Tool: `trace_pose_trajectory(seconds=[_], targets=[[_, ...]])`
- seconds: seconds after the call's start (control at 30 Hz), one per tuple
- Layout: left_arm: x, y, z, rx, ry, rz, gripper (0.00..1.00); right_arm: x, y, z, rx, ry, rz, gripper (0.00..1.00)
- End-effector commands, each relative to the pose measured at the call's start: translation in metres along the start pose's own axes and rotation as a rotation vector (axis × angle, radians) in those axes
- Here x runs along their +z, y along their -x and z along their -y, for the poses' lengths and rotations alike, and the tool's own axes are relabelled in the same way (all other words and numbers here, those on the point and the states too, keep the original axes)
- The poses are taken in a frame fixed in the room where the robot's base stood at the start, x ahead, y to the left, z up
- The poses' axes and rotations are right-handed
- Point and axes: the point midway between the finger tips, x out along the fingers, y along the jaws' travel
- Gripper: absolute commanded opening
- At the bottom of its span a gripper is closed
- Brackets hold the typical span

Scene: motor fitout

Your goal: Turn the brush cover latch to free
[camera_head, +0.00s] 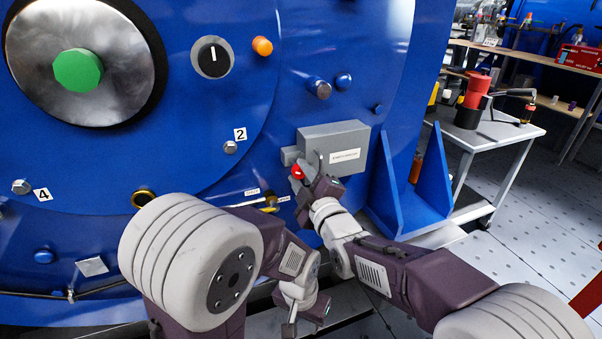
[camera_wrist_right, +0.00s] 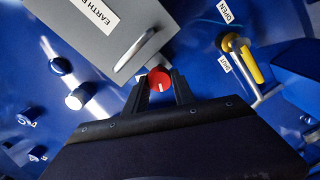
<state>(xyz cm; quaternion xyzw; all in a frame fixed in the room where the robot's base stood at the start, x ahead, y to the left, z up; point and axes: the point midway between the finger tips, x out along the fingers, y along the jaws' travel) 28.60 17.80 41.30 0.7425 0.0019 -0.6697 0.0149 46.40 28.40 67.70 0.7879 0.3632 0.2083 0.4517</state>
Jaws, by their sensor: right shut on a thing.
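The brush cover is a grey box (camera_head: 335,143) on the blue motor face, with a white label and a grey handle (camera_wrist_right: 134,50) on its front. The red round latch knob (camera_head: 297,173) is at its lower left corner in the head view. In the right wrist view the knob (camera_wrist_right: 160,79) shows a short white mark, close to the cover's edge. My right gripper (camera_wrist_right: 160,92) is shut on the knob, one finger on each side. My left gripper (camera_head: 301,318) hangs low, away from the cover; its finger gap is unclear.
A yellow-handled valve (camera_wrist_right: 252,66) with OPEN and SHUT labels is beside the cover. A black selector knob (camera_head: 212,57) and orange lamp (camera_head: 262,46) are above left. A blue bracket (camera_head: 408,185) stands right of the cover. A trolley (camera_head: 490,130) stands farther right.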

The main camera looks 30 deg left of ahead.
Motion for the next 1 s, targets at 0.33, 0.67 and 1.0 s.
trace_pose_trajectory(seconds=[0.33, 0.67, 1.0], targets=[[-0.0006, 0.0057, -0.0001, 0.0, 0.0, 0.0, 0.36, -0.0005, 0.0001, 0.0012, -0.002, 0.296, -0.001, 0.0], [-0.0008, 0.0081, -0.0002, 0.0, 0.0, 0.0, 0.36, -0.0002, 0.0002, 0.0022, -0.002, 0.478, -0.001, 0.0], [-0.0009, 0.0088, -0.0002, 0.0, 0.0, 0.0, 0.36, 0.0002, 0.0002, 0.0029, -0.002, 0.544, -0.001, 0.0]])
